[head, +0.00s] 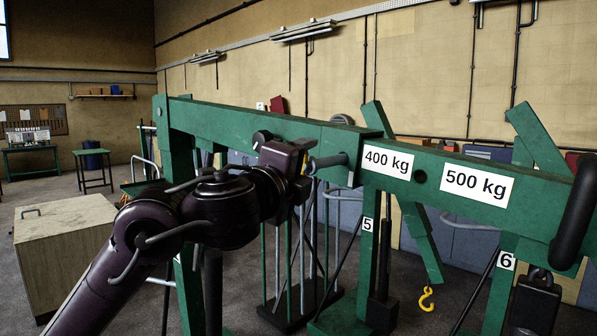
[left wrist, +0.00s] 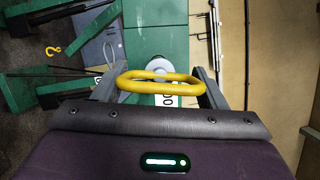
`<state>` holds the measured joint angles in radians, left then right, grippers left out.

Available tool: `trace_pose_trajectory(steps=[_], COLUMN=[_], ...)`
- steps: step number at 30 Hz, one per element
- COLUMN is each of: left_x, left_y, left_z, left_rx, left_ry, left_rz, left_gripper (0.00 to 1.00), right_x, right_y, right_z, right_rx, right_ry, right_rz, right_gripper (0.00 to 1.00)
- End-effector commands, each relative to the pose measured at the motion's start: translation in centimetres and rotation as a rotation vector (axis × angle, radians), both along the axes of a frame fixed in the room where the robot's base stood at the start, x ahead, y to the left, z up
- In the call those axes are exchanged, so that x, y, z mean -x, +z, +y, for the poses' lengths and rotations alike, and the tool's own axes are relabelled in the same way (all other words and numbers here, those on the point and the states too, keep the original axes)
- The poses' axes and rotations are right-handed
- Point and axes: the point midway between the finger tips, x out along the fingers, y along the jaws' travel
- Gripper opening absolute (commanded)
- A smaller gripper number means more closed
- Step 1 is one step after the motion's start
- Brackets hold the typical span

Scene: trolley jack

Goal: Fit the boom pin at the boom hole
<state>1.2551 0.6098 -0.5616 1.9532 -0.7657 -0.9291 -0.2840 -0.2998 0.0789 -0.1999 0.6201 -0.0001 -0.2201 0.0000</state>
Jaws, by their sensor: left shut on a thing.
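My left gripper (head: 302,165) is beside the green boom (head: 262,124), just left of the 400 kg label. It is shut on the yellow loop handle of the boom pin, whose grey shaft (head: 329,161) points right towards the boom. In the left wrist view the yellow handle (left wrist: 160,86) lies across between the two grey fingers, with a round grey part of the pin behind it against the green boom (left wrist: 155,25). I cannot tell whether the pin's tip is in a hole. A dark boom hole (head: 420,177) shows between the labels. My right gripper is not in view.
The 400 kg label (head: 388,162) and 500 kg label (head: 476,184) are on the boom. A black loop-shaped part (head: 575,212) stands at the right edge. A yellow hook (head: 426,299) hangs below. A wooden box (head: 62,245) stands at left, with open floor behind.

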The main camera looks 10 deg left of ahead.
Motion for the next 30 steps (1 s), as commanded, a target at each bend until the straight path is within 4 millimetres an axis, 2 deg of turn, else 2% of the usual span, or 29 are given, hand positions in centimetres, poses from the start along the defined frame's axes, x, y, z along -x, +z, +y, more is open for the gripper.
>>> trace_pose_trajectory(steps=[30], left_x=[-2.1], left_y=[0.1], left_z=[-1.4], left_rx=[0.002], left_ry=[-0.002], left_rz=[-0.002], left_gripper=[0.32], right_x=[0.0], right_y=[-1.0], right_z=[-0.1], right_rx=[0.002], right_ry=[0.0], right_rz=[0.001], right_gripper=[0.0])
